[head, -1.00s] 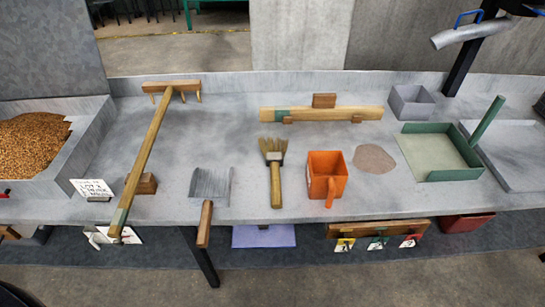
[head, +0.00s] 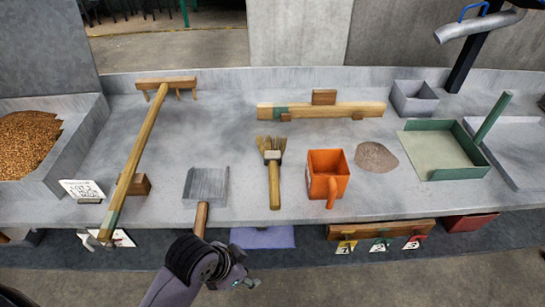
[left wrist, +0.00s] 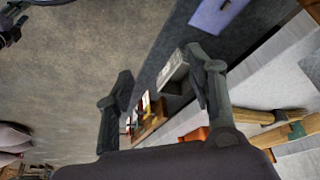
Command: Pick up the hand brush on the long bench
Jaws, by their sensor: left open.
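The hand brush (head: 274,175) lies on the long bench (head: 235,120), with pale bristles toward the back and its wooden handle toward the front edge. It lies between the scoop and the orange box in the head view. My left gripper (head: 246,278) is in front of the bench edge at the lower middle, apart from the brush. In the left wrist view the left gripper (left wrist: 160,72) is open, with nothing between its fingers. I cannot tell the brush for sure in that view. My right gripper is not in view.
A metal scoop (head: 206,184) lies left of the brush, partly behind my arm. An orange box (head: 328,170) with a handle stands right of it. A wooden rake (head: 145,140) lies farther left. A wooden bar (head: 345,110) lies behind the brush.

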